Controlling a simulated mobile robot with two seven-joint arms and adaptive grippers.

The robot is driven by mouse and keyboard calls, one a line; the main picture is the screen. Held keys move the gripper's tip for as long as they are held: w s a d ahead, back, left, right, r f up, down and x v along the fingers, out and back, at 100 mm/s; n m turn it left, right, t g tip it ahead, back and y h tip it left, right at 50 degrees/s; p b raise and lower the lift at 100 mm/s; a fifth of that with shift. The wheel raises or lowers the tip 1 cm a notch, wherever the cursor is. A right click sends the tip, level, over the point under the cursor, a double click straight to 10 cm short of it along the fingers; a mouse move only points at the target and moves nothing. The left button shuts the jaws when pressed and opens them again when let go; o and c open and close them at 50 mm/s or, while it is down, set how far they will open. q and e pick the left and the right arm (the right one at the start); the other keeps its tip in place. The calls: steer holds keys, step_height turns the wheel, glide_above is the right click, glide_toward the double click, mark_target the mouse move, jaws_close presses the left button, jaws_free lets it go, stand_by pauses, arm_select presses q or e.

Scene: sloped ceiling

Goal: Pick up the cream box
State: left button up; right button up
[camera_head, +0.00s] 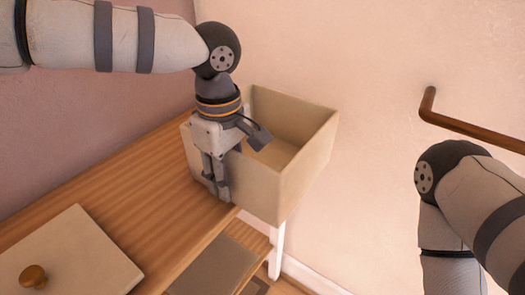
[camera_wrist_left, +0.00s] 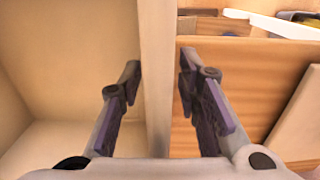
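The cream box (camera_head: 305,170) is open-topped and empty where I can see inside. It stands at the right end of the wooden surface, its front right corner past the edge. My left gripper (camera_head: 240,165) points down over its near left wall, with one finger inside and one outside. In the left wrist view, the box wall (camera_wrist_left: 157,60) runs between the two fingers of the left gripper (camera_wrist_left: 160,80). The fingers are spread around the wall, and small gaps seem to show. My right arm shows at the right, but its gripper is out of view.
A cream lid-like panel with a round wooden knob (camera_head: 33,276) lies on the wooden surface (camera_head: 120,205) at the lower left. A brown rail (camera_head: 470,128) is fixed to the wall at the right. A pale wall stands close behind the box.

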arm_select(q)
jaws_close()
steer(key=shift+r, duration=0.1)
